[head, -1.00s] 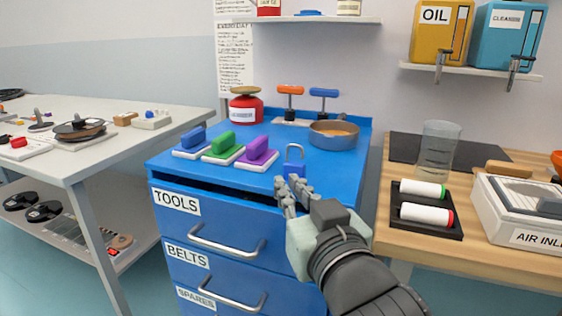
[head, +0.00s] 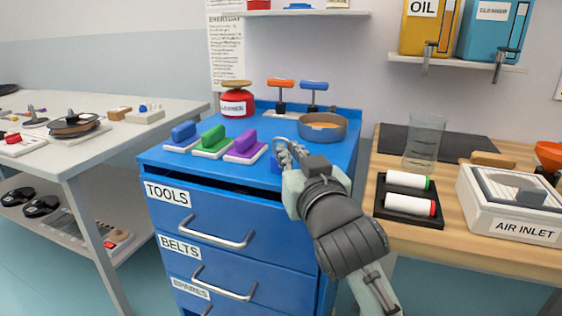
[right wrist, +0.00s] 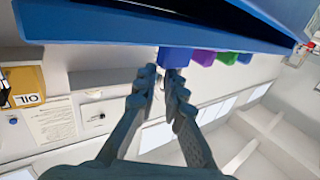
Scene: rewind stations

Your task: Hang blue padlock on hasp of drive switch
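The blue padlock (head: 276,166) stands upright near the front edge of the blue cabinet top, its grey shackle up. My right gripper (head: 291,154) is at the padlock and partly covers it. In the right wrist view, my right gripper's fingertips (right wrist: 161,75) are a little apart, with the padlock's blue body (right wrist: 174,58) just beyond them. Whether the fingers touch the shackle is hard to see. My left gripper is not in view. I cannot pick out the drive switch or its hasp; a base with a red part (head: 18,144) sits on the left table.
Blue, green and purple handled blocks (head: 213,141) stand left of the padlock. A brown pan (head: 322,127), red canister (head: 237,101) and two T-handled tools stand behind. The wooden bench (head: 455,225) at right holds a black tray, glass and air inlet box.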

